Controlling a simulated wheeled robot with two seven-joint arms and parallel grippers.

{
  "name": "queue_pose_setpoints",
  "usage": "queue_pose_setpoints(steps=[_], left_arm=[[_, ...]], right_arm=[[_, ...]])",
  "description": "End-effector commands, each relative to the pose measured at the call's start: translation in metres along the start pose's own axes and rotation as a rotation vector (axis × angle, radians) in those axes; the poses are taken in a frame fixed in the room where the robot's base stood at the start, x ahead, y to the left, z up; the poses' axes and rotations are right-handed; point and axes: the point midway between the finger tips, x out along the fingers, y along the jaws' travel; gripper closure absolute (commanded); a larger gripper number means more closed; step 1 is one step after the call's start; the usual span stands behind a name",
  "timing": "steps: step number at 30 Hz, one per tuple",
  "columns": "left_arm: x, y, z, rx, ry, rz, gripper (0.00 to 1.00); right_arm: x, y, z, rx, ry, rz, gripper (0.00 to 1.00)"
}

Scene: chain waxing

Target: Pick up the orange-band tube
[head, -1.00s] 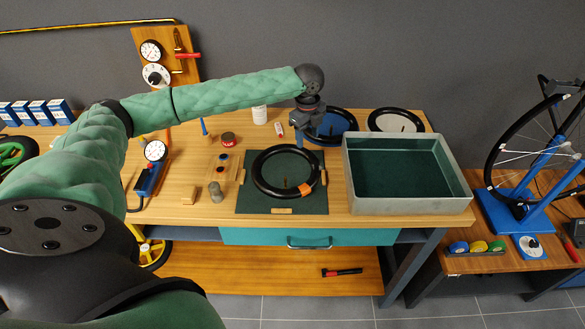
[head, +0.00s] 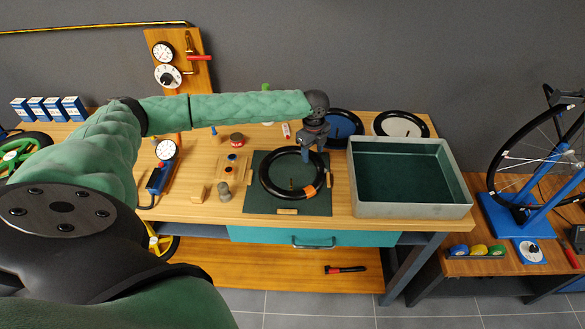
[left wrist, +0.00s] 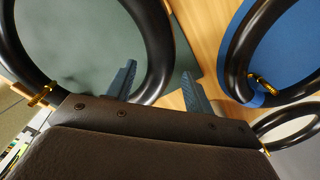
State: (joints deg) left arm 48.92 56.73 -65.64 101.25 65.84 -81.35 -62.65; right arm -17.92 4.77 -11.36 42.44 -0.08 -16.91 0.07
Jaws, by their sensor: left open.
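The orange-band tube (head: 264,188) is a black ring lying on a dark green mat (head: 263,204) on the wooden bench. Its orange band (head: 308,192) is at the near right of the ring, and a valve stem stands inside it. My left gripper (head: 308,155) is open and points down at the ring's far right side. In the left wrist view the left gripper (left wrist: 158,82) has one finger over the ring's inside and one outside, with the tube (left wrist: 157,45) between them. The band is out of sight there. My right gripper is not in view.
A tube on a blue disc (head: 345,125) and one on a white disc (head: 402,126) lie behind. A grey-rimmed basin (head: 410,211) stands to the right of the mat. A small wooden block (head: 197,193) and a red tin (head: 237,139) are to the left.

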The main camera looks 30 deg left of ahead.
Motion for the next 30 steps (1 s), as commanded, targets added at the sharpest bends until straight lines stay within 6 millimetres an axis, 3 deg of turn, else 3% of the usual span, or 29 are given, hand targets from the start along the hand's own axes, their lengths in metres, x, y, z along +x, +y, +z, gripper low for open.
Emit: queue_pose_setpoints(steps=[11,18,19,30], left_arm=[[0.0070,0.0004,0.0001,0.001,-0.001,-0.001,0.47],[0.0067,0.0003,0.0002,0.000,-0.001,-0.001,0.94],[0.0067,0.0003,0.0002,0.000,-0.001,-0.001,0.97],[0.0031,-0.0003,0.0004,0.000,-0.001,-0.001,0.97]], right_arm=[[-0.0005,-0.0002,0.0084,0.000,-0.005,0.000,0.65],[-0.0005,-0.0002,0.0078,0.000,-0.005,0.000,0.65],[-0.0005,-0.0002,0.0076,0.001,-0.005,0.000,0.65],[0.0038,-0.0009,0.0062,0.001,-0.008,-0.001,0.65]])
